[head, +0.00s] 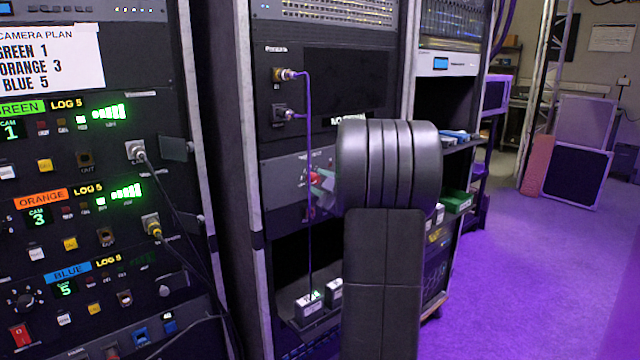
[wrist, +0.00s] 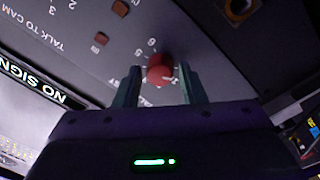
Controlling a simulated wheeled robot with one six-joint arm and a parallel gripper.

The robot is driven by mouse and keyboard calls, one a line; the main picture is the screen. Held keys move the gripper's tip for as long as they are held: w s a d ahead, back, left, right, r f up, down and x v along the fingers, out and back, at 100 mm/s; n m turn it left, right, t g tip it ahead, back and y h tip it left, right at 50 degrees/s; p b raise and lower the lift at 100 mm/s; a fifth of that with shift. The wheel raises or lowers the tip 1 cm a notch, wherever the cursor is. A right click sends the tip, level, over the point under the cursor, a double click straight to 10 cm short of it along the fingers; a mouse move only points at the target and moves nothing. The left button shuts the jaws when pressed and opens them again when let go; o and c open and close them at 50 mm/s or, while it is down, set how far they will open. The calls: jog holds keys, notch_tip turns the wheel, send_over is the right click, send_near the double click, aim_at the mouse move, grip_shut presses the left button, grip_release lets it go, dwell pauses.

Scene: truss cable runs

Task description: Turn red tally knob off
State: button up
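The red knob (wrist: 160,69) sits on a dark panel in the wrist view, with numbers and small lettering around it. I cannot clearly read which mark it points to. My gripper (wrist: 160,77) has its two fingers on either side of the knob, with a visible gap on each side. It is open and not clamped on it. In the head view the red knob (head: 314,177) shows on the middle rack's grey panel, with my gripper (head: 322,190) right at it. My arm hides the panel to its right.
A purple cable (head: 309,200) hangs from an upper jack, down past the knob's panel to small boxes (head: 311,306) on a lower shelf. The left rack (head: 110,215) carries camera panels and cables. Purple floor (head: 520,270) is clear at right.

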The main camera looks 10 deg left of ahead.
jog(key=shift+o, duration=0.7)
jog(key=v, duration=1.4)
jog(key=shift+w+a, duration=0.15)
jog(key=x, duration=1.3)
jog(key=shift+w+a, duration=0.15)
jog(key=shift+a, duration=0.1)
